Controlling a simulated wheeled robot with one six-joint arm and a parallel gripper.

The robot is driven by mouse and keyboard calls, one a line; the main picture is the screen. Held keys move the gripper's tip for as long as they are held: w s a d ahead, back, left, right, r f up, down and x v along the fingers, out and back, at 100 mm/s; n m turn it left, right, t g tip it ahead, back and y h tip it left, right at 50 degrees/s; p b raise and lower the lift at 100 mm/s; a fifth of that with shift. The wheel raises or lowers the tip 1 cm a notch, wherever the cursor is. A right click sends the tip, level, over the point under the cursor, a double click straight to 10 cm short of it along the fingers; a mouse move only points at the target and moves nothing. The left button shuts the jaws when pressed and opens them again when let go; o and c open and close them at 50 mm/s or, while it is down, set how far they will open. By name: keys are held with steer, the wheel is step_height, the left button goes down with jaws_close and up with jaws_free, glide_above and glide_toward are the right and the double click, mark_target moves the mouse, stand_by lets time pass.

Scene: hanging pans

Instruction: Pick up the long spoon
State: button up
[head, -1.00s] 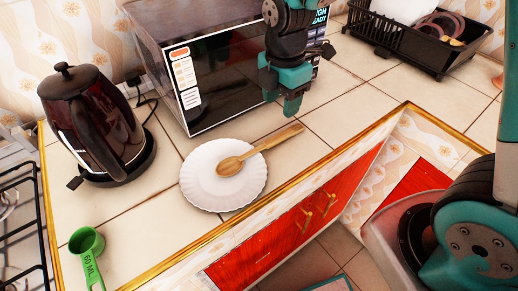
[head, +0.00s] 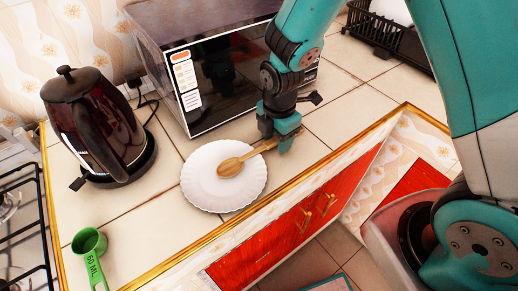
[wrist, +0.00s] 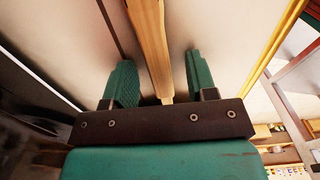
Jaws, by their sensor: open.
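The long wooden spoon (head: 232,166) rests with its bowl on a white scalloped plate (head: 215,200). Its handle extends to the upper right, past the plate's rim. My gripper (head: 284,143) is at the handle's far end and hides the tip in the head view. In the wrist view the spoon's handle (wrist: 150,45) runs between the two green fingers of my gripper (wrist: 160,80). The fingers are open, with a gap on each side of the handle.
A microwave (head: 225,85) stands just behind my gripper. A dark kettle (head: 98,125) is at the left, with a green measuring cup (head: 90,243) in front of it. The counter's gold edge (head: 340,148) runs close in front. A black dish rack (head: 385,30) is at the back right.

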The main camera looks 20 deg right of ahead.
steer(key=c, duration=1)
steer(key=shift+o, duration=0.2)
steer(key=shift+r, duration=0.1)
